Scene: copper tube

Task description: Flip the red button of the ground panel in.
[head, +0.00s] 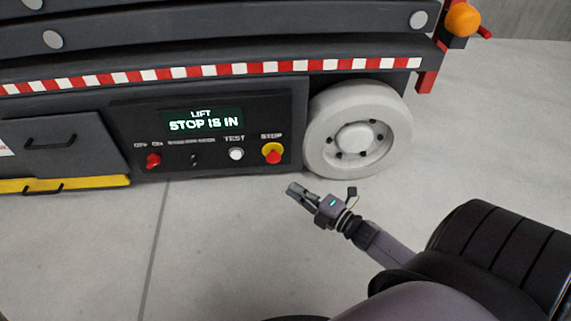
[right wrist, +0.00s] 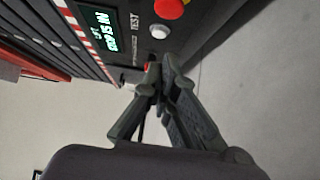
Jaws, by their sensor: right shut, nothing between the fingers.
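The ground panel (head: 220,108) is a dark panel low on the lift's side. Its red STOP button (head: 272,155) sits on a yellow collar at the panel's right; it also shows at the top of the right wrist view (right wrist: 169,8). A smaller red knob (head: 153,161) is at the panel's left. The display (head: 203,121) reads "LIFT STOP IS IN". My right gripper (head: 293,188) is shut and empty, in front of and below the STOP button in the picture. In the right wrist view its fingertips (right wrist: 160,70) partly cover the small red knob (right wrist: 147,67).
A white TEST button (head: 236,154) and a small key switch (head: 194,160) sit between the red controls. A pale wheel (head: 358,131) stands right of the panel. A yellow bar (head: 65,185) is at lower left. The grey floor in front is clear.

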